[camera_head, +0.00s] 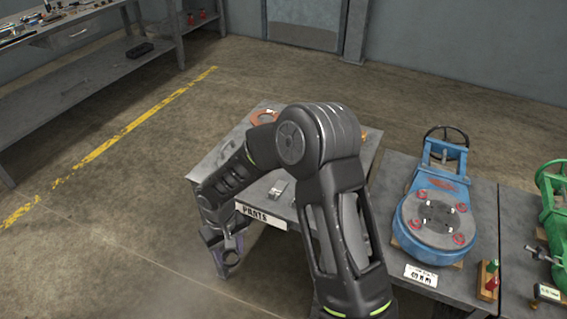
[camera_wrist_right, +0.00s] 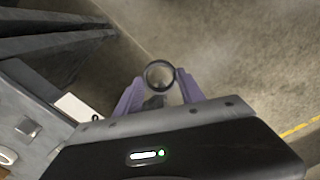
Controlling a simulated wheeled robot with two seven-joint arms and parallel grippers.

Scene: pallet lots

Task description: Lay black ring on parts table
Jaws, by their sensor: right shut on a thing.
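My right gripper (camera_head: 228,262), with purple fingers, hangs over the floor just off the front left corner of the parts table (camera_head: 222,168). In the right wrist view this gripper (camera_wrist_right: 160,92) is shut on the black ring (camera_wrist_right: 147,75). The ring stands out at the fingertips with floor behind it. In the head view the ring cannot be made out. The grey parts table carries a "PARTS" sign on its front edge; my right arm hides much of its top. My left gripper is not in view.
An orange-brown part (camera_head: 262,117) lies at the table's back, and a small metal part (camera_head: 278,190) near its front. A blue valve (camera_head: 432,215) stands on a bench to the right, with a green valve (camera_head: 553,215) beyond. Open floor lies left.

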